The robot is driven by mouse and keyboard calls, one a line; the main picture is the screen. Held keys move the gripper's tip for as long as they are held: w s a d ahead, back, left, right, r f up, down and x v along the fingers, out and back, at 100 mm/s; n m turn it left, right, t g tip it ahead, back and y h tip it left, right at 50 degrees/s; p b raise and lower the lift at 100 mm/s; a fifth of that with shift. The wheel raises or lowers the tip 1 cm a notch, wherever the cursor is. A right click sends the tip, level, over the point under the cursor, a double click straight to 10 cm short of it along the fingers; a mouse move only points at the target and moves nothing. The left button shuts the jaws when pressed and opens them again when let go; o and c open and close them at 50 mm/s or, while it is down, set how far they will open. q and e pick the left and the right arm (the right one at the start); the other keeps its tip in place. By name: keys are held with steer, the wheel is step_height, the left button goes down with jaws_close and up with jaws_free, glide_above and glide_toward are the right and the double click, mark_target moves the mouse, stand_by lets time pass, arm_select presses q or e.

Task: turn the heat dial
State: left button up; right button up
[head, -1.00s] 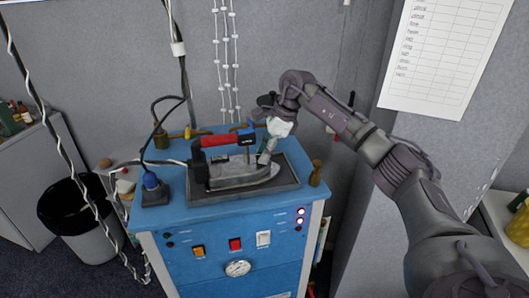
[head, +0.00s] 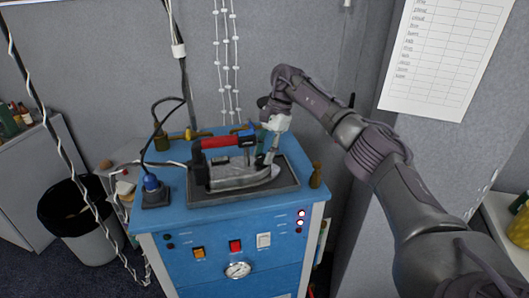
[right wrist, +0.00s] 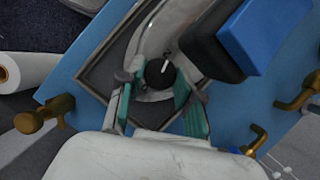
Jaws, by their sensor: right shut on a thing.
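The iron (head: 238,178), with a red and black handle, lies on a dark rectangular tray (head: 286,186) on the blue machine. The heat dial (right wrist: 158,73), a round black knob with a white mark, sits on the metal body of the iron (right wrist: 152,38). My right gripper (head: 267,158) reaches down at the iron's right end. In the right wrist view its fingers (right wrist: 161,90) are on either side of the dial, shut on it; the exact contact is hard to see. The dial cannot be made out in the head view. My left gripper is out of view.
The blue machine (head: 180,218) has front switches and a gauge (head: 238,270). Brass fittings (head: 316,174) stand at its top edges. A black bin (head: 72,210) stands on the floor. A hanging cable runs behind the iron.

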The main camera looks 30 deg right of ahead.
stand_by(0.4)
steer(key=o, duration=1.2)
steer(key=shift+c, duration=0.2)
steer(key=v, duration=1.2)
steer(key=shift+r, duration=0.1)
